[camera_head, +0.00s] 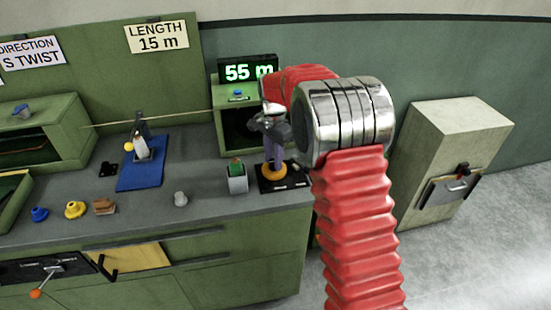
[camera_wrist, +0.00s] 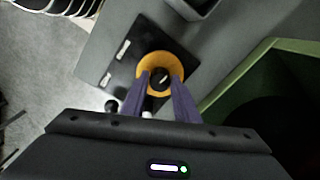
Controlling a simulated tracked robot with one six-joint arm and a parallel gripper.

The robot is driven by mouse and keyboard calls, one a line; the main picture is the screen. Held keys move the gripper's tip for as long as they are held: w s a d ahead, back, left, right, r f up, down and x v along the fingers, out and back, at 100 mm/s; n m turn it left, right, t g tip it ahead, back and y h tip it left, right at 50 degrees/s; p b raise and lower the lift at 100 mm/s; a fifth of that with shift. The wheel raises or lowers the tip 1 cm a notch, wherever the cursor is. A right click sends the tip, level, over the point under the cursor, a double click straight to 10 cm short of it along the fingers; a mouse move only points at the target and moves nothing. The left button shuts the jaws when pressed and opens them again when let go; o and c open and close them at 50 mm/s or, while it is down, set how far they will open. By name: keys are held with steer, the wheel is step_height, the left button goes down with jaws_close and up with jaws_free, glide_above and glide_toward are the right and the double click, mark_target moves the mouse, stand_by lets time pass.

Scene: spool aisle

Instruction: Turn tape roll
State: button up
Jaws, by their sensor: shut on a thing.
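The tape roll is an orange-yellow ring (camera_wrist: 160,68) with a dark centre, seen from above in the wrist view. In the head view the tape roll (camera_head: 274,178) lies on a black base plate (camera_head: 290,184) near the right end of the counter. My gripper (camera_wrist: 161,80) points down at it with two purple fingers, which are shut on the roll. In the head view my gripper (camera_head: 273,160) comes down from above onto the roll. The fingers and wrist hide part of the roll.
A green box with a dark opening (camera_head: 228,105) stands just behind, under a display reading 55 m (camera_head: 248,69). A small grey container (camera_head: 238,183) with a green item is left of the plate. A blue pad with a stand (camera_head: 139,174) is further left.

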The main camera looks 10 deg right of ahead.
stand_by(0.3)
steer(key=o, duration=1.1)
steer(key=shift+c, duration=0.2)
steer(key=shift+r, duration=0.1)
step_height(320, 180, up, 14)
steer(key=shift+f, duration=0.25)
steer(key=shift+w, duration=0.1)
